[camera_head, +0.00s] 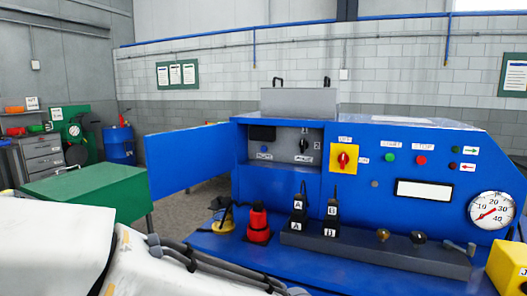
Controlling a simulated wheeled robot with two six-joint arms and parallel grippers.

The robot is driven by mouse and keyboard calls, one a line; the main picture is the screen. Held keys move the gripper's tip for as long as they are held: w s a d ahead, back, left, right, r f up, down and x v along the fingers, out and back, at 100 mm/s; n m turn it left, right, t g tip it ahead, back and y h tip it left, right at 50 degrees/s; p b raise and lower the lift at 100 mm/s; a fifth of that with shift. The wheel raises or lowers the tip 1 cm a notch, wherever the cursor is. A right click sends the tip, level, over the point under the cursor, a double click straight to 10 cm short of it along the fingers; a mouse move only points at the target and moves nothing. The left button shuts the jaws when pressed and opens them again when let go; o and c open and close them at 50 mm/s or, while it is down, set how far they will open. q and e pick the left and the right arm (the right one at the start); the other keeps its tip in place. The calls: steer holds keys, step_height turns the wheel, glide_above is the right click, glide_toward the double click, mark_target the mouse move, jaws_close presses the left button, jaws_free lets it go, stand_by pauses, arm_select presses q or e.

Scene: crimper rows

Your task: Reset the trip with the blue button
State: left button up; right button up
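A small blue button (264,149) sits on the grey panel (285,136) in the open recess at the upper left of the blue machine (400,212). A white label (265,157) is under it, too small to read surely. A dark display (262,133) is above the button. A black switch (304,146) is to its right on the same panel. The blue door (188,158) of the recess stands open to the left. Neither gripper shows. A white arm link of mine with dark cables fills the lower left. Nothing visible touches the button.
A red rotary switch on a yellow plate (343,158), green button (390,158) and red button (421,160) are further right. A red bottle-like object (258,223), black labelled tools (299,208) and a gauge (492,210) stand lower. A green cabinet (95,187) is left.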

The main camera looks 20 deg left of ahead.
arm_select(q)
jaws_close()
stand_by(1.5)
